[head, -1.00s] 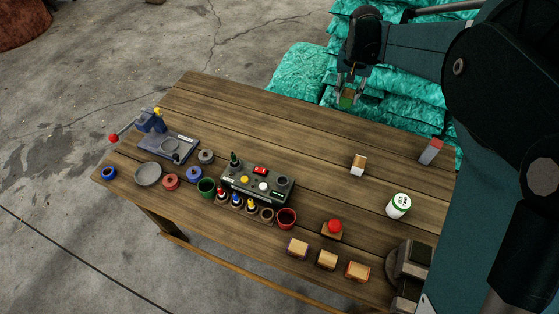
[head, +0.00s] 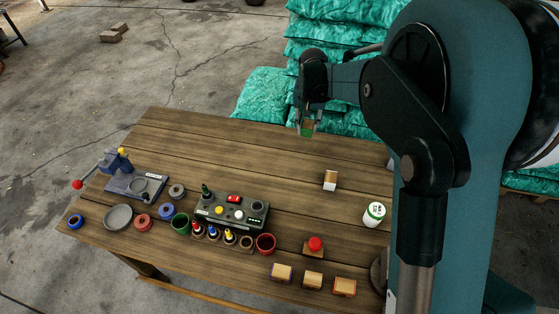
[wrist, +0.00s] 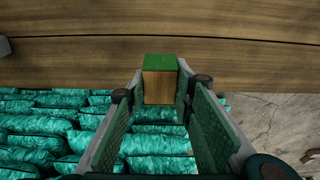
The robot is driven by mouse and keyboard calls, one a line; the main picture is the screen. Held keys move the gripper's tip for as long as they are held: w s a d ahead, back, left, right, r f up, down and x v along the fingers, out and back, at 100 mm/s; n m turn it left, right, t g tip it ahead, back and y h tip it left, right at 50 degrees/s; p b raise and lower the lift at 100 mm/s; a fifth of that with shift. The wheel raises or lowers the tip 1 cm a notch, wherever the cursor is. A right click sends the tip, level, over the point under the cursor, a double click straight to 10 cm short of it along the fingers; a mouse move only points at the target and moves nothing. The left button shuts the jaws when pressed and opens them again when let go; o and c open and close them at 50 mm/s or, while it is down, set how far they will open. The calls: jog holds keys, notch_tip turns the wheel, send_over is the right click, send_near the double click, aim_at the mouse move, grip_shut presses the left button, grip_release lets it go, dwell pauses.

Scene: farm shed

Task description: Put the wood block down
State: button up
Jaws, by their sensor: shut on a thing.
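My gripper (head: 306,122) is shut on a wood block (wrist: 159,84) with a green face. In the wrist view the block sits between the two fingertips, green side up in the picture and bare wood below. In the head view the block (head: 307,129) shows small and greenish at the fingertips, near the back edge of the wooden table (head: 240,140). It looks held above table height, but the gap is hard to judge.
Stacked teal sacks (head: 262,95) stand behind the table. A white-and-wood block (head: 330,180) and a white can (head: 374,214) stand at the right. A button box (head: 230,211), cups and several wood blocks (head: 313,280) line the front. The table's back middle is clear.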

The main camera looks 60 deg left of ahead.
aim_at(307, 126)
jog(key=shift+f, duration=2.65)
jog(key=shift+f, duration=0.1)
jog(key=shift+f, duration=1.8)
jog(key=shift+f, duration=0.1)
jog(key=o, duration=0.9)
jog(key=shift+c, duration=0.2)
jog(key=shift+o, duration=0.2)
jog(key=r, duration=0.4)
jog(key=s+d+r, duration=0.1)
jog(key=r, duration=0.7)
jog(key=shift+s+d+r, duration=0.1)
jog(key=shift+s+d, duration=0.05)
